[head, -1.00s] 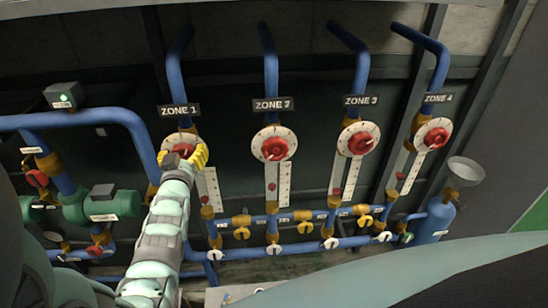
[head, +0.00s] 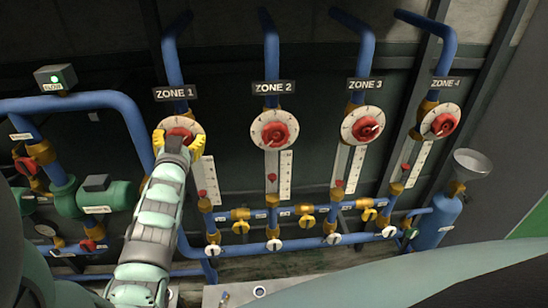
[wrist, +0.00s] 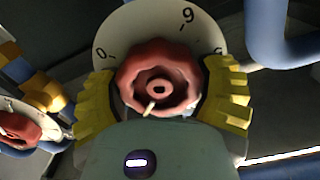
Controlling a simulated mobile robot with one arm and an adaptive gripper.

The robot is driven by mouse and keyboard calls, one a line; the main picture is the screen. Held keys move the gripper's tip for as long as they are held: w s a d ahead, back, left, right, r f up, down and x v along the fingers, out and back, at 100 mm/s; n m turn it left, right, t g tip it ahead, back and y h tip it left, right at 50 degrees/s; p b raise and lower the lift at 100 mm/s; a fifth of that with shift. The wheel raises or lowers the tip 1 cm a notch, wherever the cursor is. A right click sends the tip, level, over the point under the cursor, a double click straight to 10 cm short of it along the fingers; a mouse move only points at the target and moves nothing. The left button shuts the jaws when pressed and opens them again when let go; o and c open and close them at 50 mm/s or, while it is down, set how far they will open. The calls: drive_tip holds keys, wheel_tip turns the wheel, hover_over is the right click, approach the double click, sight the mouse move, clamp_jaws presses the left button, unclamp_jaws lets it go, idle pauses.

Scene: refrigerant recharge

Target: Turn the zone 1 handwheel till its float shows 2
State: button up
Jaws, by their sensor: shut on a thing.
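The zone 1 handwheel (head: 181,132) is a red knob on a round white dial under the ZONE 1 sign (head: 176,93). My gripper (head: 178,143) has one yellow finger on each side of it. In the wrist view, the red wheel (wrist: 158,76) sits between the yellow fingers of my gripper (wrist: 160,98), which is shut on its rim. A cream pointer (wrist: 149,109) shows at the wheel's lower edge. The zone 1 float (head: 202,193) is a small red piece low on its white scale (head: 212,184). My arm partly covers the area beside it, and its numbers are too small to read.
Zone 2 (head: 275,130), zone 3 (head: 362,125) and zone 4 (head: 440,121) dials stand in a row to the right. Yellow valves (head: 306,221) and blue pipes run below. A green pump (head: 107,196) is at left, a blue cylinder (head: 432,225) at right.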

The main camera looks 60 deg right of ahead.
drive_tip(key=shift+f, duration=0.1)
drive_tip(key=o, duration=1.1)
drive_tip(key=v, duration=1.2)
